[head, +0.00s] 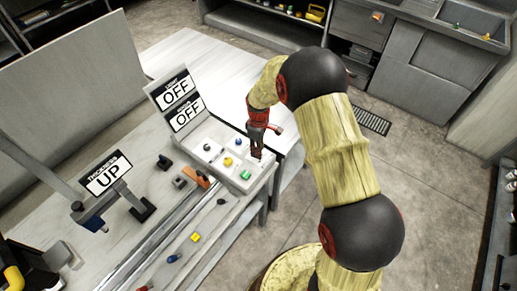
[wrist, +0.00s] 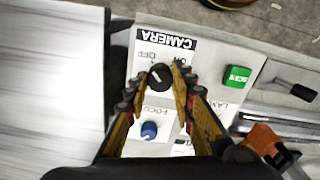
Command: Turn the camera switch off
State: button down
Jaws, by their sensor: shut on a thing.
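The camera switch is a black round knob (wrist: 160,76) under an upside-down CAMERA label (wrist: 166,40) in the wrist view. OFF is printed to its upper left and ON, partly covered, to its upper right. I cannot tell clearly which way its mark points. My gripper (wrist: 160,82) has one finger on each side of the knob, closed on it. In the head view my gripper (head: 256,150) reaches down onto the right end of the pale control panel (head: 232,186) and hides the knob. Two signs (head: 180,101) behind the panel both read OFF.
A green button (wrist: 237,76) and a blue focus knob (wrist: 149,130) lie close to my fingers. An orange part (wrist: 264,139) and metal rails are at the lower right. A sign reading THICKNESS UP (head: 107,175) stands left on the bench.

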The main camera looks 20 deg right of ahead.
jog(key=shift+n, duration=0.3)
jog(key=c, duration=1.6)
grip_release()
jog(key=shift+o, duration=0.5)
notch_tip(320, 180, up, 12)
